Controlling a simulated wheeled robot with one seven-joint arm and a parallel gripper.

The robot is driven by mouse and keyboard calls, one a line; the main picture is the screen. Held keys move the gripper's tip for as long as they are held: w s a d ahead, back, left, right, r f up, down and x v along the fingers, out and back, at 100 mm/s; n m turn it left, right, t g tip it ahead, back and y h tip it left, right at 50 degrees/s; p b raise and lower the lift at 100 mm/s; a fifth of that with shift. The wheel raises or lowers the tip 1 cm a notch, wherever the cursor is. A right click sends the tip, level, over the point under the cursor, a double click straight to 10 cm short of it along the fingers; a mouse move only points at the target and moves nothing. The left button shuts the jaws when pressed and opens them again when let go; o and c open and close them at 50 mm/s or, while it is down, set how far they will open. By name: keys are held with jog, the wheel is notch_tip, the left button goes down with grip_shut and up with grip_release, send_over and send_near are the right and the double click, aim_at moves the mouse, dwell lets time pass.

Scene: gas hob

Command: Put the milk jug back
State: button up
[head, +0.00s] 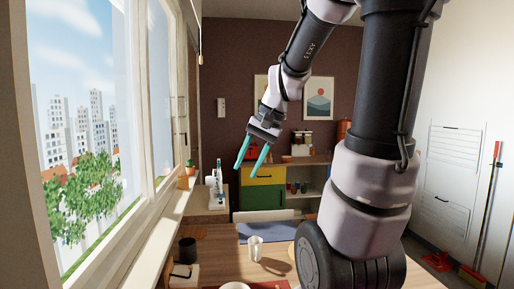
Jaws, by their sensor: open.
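A small white jug (255,248), which looks like the milk jug, stands upright on the wooden table (222,262). My gripper (243,168) hangs in the air above and beyond the jug in the picture, with its two teal fingers apart and nothing between them. The gripper is well clear of the jug. My own arm hides part of the table's right side.
A black cup (187,250) stands at the table's left, behind a small box (184,275). A pale bowl (236,286) is cut off at the bottom edge. A window runs along the left. A yellow and green cabinet (263,195) stands at the back.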

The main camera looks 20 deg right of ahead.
jog(key=s+r+n+t+h, duration=0.2)
jog(key=s+r+t, duration=0.2)
jog(key=s, duration=0.3)
jog(key=shift+s+a+r+n, duration=0.4)
jog(key=shift+a+r, duration=0.05)
jog(key=shift+r, duration=0.35)
jog(key=shift+d, duration=0.1)
